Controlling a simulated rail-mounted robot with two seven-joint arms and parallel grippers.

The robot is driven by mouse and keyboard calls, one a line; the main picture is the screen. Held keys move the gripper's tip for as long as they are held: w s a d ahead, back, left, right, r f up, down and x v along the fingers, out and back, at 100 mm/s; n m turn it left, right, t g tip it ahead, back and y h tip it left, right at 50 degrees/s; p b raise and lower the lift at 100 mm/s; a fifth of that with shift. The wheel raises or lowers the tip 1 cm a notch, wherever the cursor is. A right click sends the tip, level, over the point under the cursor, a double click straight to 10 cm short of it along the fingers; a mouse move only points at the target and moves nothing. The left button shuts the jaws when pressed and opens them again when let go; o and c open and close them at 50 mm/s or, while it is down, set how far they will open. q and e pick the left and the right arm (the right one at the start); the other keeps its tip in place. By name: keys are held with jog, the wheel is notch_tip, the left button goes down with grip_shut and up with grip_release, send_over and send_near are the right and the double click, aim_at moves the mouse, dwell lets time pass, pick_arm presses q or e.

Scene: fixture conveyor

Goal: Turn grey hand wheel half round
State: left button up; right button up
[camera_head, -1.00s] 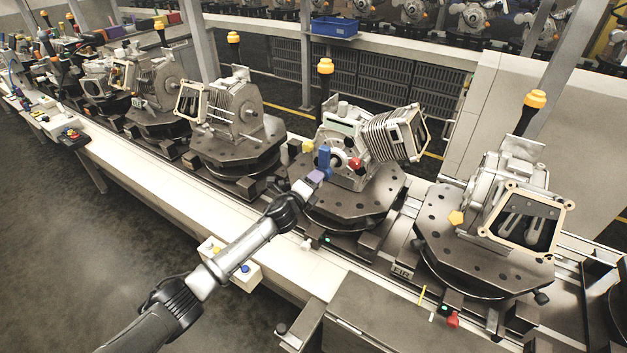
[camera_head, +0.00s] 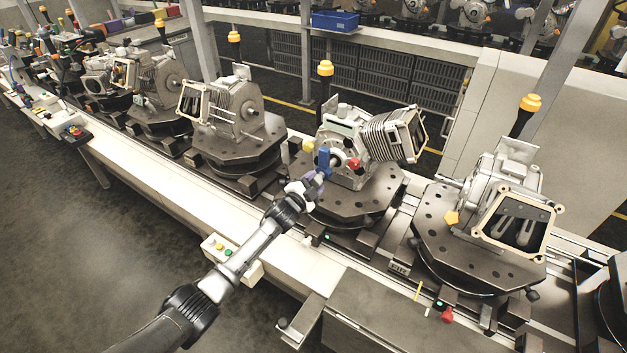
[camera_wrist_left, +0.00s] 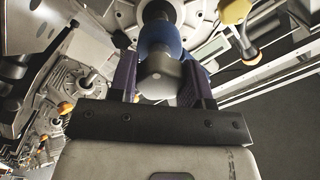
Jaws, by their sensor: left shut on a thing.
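The grey hand wheel (camera_wrist_left: 160,80) shows in the left wrist view as a grey, blunt-ended piece on a blue collar (camera_wrist_left: 160,40). In the head view the blue part (camera_head: 323,159) stands at the front of the middle engine housing (camera_head: 345,135), and the wheel is mostly hidden by my gripper. My left gripper (camera_head: 316,179), with purple fingers, has reached in from the left front. In the left wrist view its fingers (camera_wrist_left: 160,84) lie on both sides of the grey wheel, shut on it. My right gripper is not in view.
A red knob (camera_head: 354,164) sits just right of the blue part, and a yellow knob (camera_head: 309,146) to its left. The housing stands on a dark turntable fixture (camera_head: 350,205). A button box (camera_head: 228,252) lies beside my left forearm. Neighbouring fixtures stand on both sides.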

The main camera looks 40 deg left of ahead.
pick_arm(q)
jog(key=n+p, duration=0.1)
jog(key=n, duration=0.3)
jog(key=shift+n, duration=0.3)
jog(key=shift+d+n+p, duration=0.1)
jog(key=shift+n+p, duration=0.45)
jog(key=shift+n, duration=1.25)
jog(key=o, duration=0.9)
